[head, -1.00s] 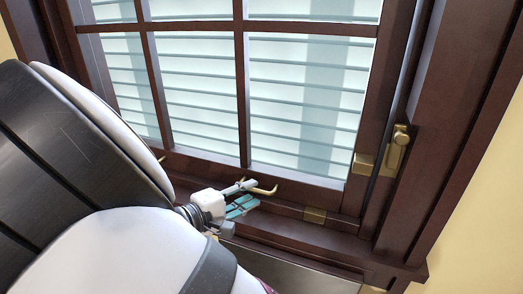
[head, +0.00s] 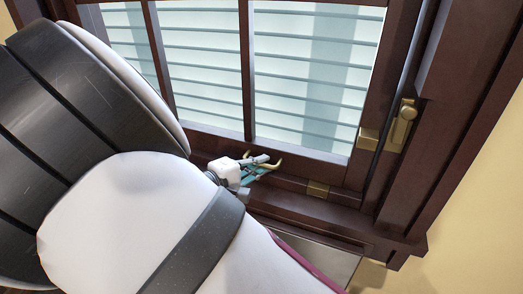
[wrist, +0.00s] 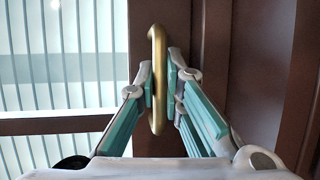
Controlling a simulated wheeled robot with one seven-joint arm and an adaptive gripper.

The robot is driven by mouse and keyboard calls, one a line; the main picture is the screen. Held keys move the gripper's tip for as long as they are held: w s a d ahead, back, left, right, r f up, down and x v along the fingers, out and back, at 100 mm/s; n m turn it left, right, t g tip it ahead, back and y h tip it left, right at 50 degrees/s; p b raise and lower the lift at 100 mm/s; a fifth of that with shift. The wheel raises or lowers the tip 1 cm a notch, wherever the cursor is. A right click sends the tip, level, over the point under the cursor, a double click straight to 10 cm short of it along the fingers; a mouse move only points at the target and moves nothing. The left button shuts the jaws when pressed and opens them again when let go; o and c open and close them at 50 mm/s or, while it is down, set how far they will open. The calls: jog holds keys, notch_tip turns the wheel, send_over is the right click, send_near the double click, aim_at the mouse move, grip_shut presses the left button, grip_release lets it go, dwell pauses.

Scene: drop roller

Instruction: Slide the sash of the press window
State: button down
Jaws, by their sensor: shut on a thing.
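The press window's sash (head: 249,75) is dark brown wood with pale panes. A curved brass handle (head: 280,163) sits on its bottom rail. My gripper (head: 262,166) reaches this handle from the left, past my large white and black arm links. In the wrist view the handle (wrist: 157,35) is an upright brass loop, and the teal and grey fingertips of my gripper (wrist: 159,88) are shut on it from both sides. The sash's lower edge lies close to the sill, but my arm hides the left part.
A brass latch (head: 401,126) is on the right frame, beside a brass block (head: 368,140) on the sash. A small brass plate (head: 318,189) sits at the bottom rail. A yellow wall (head: 470,215) lies to the right.

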aim_at(275, 20)
notch_tip(275, 20, up, 33)
jog(key=p, duration=1.3)
jog(key=c, duration=1.7)
grip_release()
jog(key=shift+s+a, duration=0.1)
jog(key=v, duration=1.1)
jog(key=shift+s+a+r, duration=0.2)
jog(key=shift+s+a, duration=0.05)
jog(key=shift+s, duration=0.05)
jog(key=shift+d, duration=0.1)
